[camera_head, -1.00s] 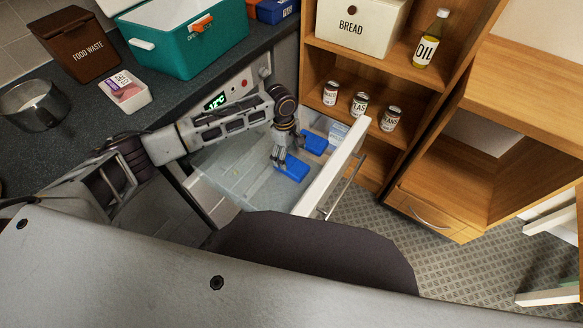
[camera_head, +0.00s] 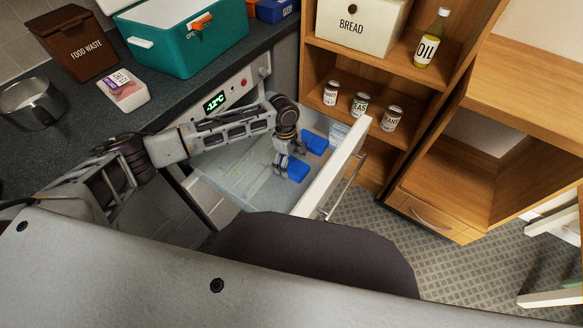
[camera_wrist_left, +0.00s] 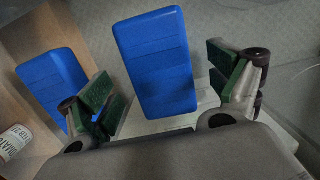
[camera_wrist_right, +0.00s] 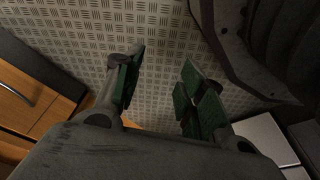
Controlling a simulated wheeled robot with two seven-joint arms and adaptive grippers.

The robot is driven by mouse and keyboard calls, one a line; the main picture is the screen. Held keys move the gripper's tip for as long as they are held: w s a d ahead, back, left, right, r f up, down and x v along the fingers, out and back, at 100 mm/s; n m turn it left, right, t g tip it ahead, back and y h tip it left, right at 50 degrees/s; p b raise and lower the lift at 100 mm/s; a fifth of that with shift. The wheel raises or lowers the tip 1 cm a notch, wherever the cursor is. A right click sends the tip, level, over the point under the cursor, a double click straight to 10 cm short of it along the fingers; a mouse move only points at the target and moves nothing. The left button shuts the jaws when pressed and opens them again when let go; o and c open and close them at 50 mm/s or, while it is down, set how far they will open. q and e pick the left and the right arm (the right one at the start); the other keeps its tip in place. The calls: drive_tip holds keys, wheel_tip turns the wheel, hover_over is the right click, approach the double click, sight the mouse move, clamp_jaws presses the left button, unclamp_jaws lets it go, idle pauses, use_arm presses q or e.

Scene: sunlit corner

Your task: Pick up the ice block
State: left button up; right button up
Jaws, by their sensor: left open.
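Two blue ice blocks lie in the open freezer drawer (camera_head: 258,187). The nearer block (camera_head: 298,171) lies just beside and below my left gripper (camera_head: 285,160). In the left wrist view this block (camera_wrist_left: 155,62) shows between the two spread fingers, with a gap on each side. The farther block (camera_head: 315,142) lies toward the drawer's back right; it also shows in the left wrist view (camera_wrist_left: 42,82), partly behind a finger. My left gripper is open and holds nothing. My right gripper (camera_wrist_right: 163,60) is open and empty above the patterned floor.
The drawer's white front (camera_head: 332,174) with its handle bounds the right side. A counter (camera_head: 85,125) with a teal cooler (camera_head: 185,50) and a metal pot (camera_head: 32,104) runs along the left. A wooden shelf (camera_head: 395,85) with several cans stands behind.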

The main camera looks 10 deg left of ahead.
sight(292, 164)
use_arm(q)
drive_tip(key=shift+s+d+f, duration=0.1)
drive_tip(key=shift+f, duration=1)
use_arm(e)
drive_tip(key=shift+w+a+r, duration=0.15)
drive_tip(key=shift+w+r, duration=0.05)
drive_tip(key=shift+r, duration=0.25)
drive_tip(key=shift+w+a+r, duration=0.15)
drive_tip(key=shift+r, duration=0.3)
use_arm(q)
drive_tip(key=c, duration=1.3)
drive_tip(key=shift+r, duration=0.15)
drive_tip(key=shift+c, duration=0.2)
drive_tip(key=shift+r, duration=0.4)
drive_tip(key=shift+r+p, duration=1)
drive_tip(key=shift+r, duration=3.5)
use_arm(e)
wheel_tip(292, 164, down, 6)
drive_tip(key=s+d, duration=0.2)
drive_tip(key=shift+s+d+f, duration=0.15)
drive_tip(key=shift+s+d, duration=0.15)
drive_tip(key=shift+d, duration=0.05)
